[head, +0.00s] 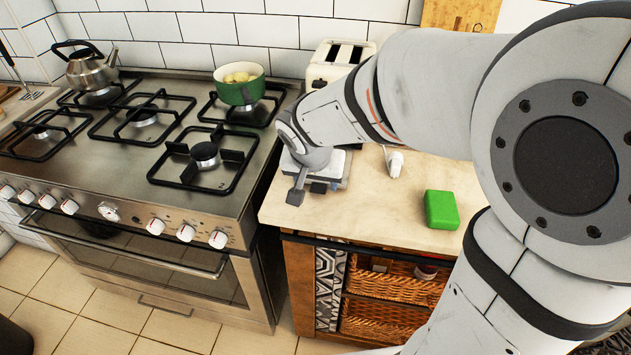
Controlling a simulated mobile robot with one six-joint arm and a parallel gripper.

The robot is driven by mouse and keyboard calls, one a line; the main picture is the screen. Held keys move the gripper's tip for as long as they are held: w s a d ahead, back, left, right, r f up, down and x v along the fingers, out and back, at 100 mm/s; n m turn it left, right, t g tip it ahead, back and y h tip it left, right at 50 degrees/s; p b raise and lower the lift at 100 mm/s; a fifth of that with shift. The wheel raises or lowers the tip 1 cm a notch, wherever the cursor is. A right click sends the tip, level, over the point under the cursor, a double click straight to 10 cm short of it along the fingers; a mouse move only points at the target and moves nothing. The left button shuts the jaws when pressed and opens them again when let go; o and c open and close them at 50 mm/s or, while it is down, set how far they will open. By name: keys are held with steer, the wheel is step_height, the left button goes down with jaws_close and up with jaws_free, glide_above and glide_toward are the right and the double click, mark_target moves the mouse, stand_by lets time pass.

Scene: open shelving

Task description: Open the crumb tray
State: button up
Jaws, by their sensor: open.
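A cream toaster (328,72) with dark slots in its top stands on the wooden counter near the tiled wall. My arm covers its lower part. The crumb tray is hidden, so I cannot tell its position. My gripper (316,190) is open over the counter, in front of the toaster and near the counter's front left edge. One dark finger shows clearly; the other is less clear. Nothing is seen between the fingers.
A green block (441,209) lies on the counter to the right. A small white object (394,162) lies behind it. The stove (110,190) stands at left with a green pot (238,92) and a kettle (92,72). Wicker baskets (385,290) sit under the counter.

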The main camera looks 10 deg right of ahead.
steer(key=v, duration=0.5)
steer(key=shift+s+r, duration=0.2)
steer(key=shift+r, duration=0.15)
steer(key=s+d+r+n+p, duration=0.1)
steer(key=s+d+r+p, duration=0.1)
steer(key=s+d, duration=0.3)
steer(key=s+d+r+n+g+y+p, duration=0.1)
steer(key=s+d+p, duration=0.3)
steer(key=s, duration=0.4)
steer(key=shift+d+r+n+g+p, duration=0.3)
steer(key=shift+d+r+n+p, duration=0.15)
steer(key=shift+r+n, duration=0.4)
stand_by(0.6)
